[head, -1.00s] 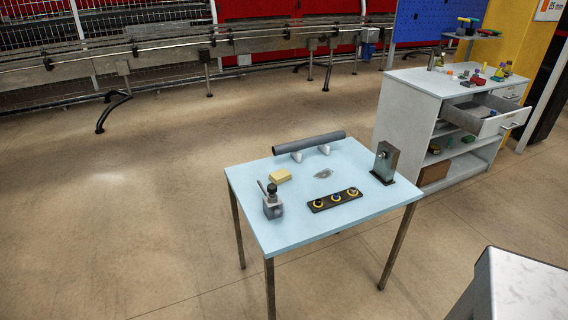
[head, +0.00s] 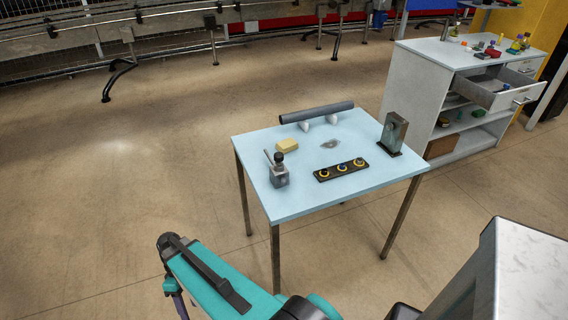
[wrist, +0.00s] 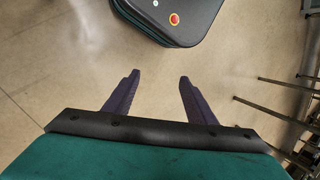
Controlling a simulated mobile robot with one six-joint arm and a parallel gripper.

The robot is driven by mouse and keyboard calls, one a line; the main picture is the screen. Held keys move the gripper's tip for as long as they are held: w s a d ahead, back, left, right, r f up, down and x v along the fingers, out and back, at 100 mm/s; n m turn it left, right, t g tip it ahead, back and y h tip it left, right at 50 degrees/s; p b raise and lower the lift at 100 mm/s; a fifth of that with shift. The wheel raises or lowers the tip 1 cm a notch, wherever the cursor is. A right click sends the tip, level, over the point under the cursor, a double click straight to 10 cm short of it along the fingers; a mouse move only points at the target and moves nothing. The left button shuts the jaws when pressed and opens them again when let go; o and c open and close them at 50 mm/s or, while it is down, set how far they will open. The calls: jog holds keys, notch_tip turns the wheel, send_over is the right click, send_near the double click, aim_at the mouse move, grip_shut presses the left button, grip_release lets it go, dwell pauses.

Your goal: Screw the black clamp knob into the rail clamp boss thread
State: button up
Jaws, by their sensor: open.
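On the light blue table (head: 300,203), a grey block (head: 278,177) at the left carries a round black knob (head: 279,158) on top and a thin slanted lever. An upright grey metal bracket (head: 394,133) with a small round feature stands at the right. I cannot tell for sure which part is the rail clamp boss or the clamp knob. My gripper (wrist: 158,76) is open and empty in the wrist view, its purple fingers apart over bare floor, away from the table.
A dark grey tube (head: 316,112) rests on white supports at the table's back. A yellow block (head: 287,145) and a small grey piece (head: 330,144) lie nearby. A white cabinet (head: 412,90) with an open drawer stands behind right. Floor left of the table is clear.

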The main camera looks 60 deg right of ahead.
jog(key=w+d+r+t, duration=0.3)
jog(key=w+d+r, duration=0.4)
jog(key=d+r, duration=0.45)
notch_tip(320, 180, up, 31)
jog(key=m+t+h, duration=0.4)
jog(key=m+t, duration=0.2)
send_over(280, 155)
jog(key=s, duration=0.5)
jog(key=shift+w+a+r+p, duration=0.1)
jog(key=shift+a+p, duration=0.05)
jog(key=shift+p, duration=0.3)
jog(key=shift+w+g, duration=0.1)
jog(key=shift+g, duration=0.2)
jog(key=shift+p+x, duration=1.75)
jog(key=shift+x, duration=5.15)
jog(key=shift+a, duration=0.1)
